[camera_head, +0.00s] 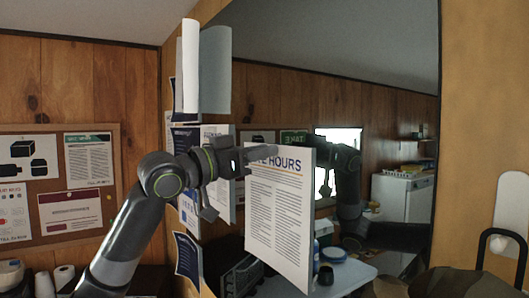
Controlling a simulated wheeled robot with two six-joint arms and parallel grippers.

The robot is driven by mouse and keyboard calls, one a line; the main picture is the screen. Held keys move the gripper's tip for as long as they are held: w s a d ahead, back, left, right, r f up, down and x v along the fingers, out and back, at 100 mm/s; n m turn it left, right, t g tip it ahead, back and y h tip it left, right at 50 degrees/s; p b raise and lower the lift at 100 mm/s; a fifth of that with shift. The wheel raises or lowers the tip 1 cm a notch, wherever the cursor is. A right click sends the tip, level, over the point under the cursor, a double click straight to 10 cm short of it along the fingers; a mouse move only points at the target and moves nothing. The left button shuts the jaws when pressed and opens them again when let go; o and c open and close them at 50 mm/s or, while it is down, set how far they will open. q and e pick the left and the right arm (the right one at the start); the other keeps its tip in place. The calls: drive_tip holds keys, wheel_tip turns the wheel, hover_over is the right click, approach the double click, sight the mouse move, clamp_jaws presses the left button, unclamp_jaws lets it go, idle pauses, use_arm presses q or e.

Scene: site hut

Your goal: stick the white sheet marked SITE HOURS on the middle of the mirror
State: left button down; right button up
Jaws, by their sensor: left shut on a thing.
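The white sheet marked SITE HOURS (280,215) hangs upright in front of the mirror, its title partly covered by the gripper at the top left. My left gripper (258,157) is shut on the sheet near that top left corner. The mirror (400,55) is large and fills the middle of the view behind the sheet, reflecting the room and a dark arm. I cannot tell whether the sheet touches the glass. My right gripper is not in view.
Several papers, one a curled white sheet (190,65), stick out along the mirror's left side. A corkboard (55,148) with notices hangs at the left. A camouflage-patterned item (450,283) stands at the bottom right. The mirror's upper part is bare.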

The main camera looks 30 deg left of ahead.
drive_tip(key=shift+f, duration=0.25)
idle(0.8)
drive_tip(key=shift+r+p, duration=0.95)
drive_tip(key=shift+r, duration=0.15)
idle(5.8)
